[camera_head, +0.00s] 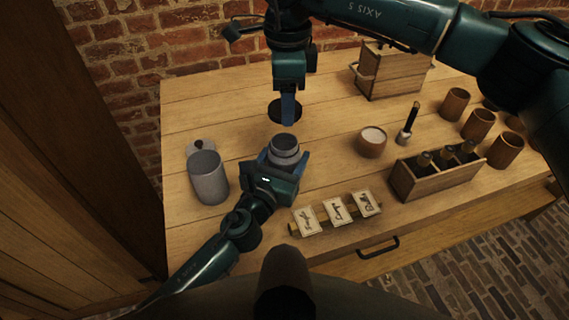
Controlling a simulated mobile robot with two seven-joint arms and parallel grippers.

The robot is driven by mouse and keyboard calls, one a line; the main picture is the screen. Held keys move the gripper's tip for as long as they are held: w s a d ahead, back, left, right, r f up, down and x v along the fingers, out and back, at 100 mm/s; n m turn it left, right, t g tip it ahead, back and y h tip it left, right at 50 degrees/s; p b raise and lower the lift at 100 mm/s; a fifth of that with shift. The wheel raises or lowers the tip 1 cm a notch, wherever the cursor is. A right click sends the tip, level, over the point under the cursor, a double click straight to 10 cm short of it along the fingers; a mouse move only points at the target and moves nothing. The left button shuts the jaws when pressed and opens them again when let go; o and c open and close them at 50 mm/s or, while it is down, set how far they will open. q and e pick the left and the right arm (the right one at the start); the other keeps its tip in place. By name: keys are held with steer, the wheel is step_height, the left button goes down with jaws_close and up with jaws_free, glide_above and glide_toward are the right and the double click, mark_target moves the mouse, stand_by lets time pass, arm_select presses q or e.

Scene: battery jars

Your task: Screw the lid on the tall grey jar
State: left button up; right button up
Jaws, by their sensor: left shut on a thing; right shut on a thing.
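The grey jar (285,143) with a ridged neck and open mouth stands upright on the table. My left gripper (284,160) is shut around its body from the front, and its fingers hide the lower part. A dark round lid (274,109) is above and behind the jar, apart from its mouth. My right gripper (289,112) comes from above and is shut on the lid, with a blue finger over its middle.
Picture cards (337,211) sit at the front. A bowl of white stuff (372,141), a bottle crate (405,183), brown cups (478,124) and a wooden box (388,78) are on the right.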

arm_select(q)
steer(key=shift+c, duration=0.2)
arm_select(e)
steer(key=shift+f, duration=2.5)
steer(key=shift+f, duration=0.9)
steer(key=shift+f, duration=0.55)
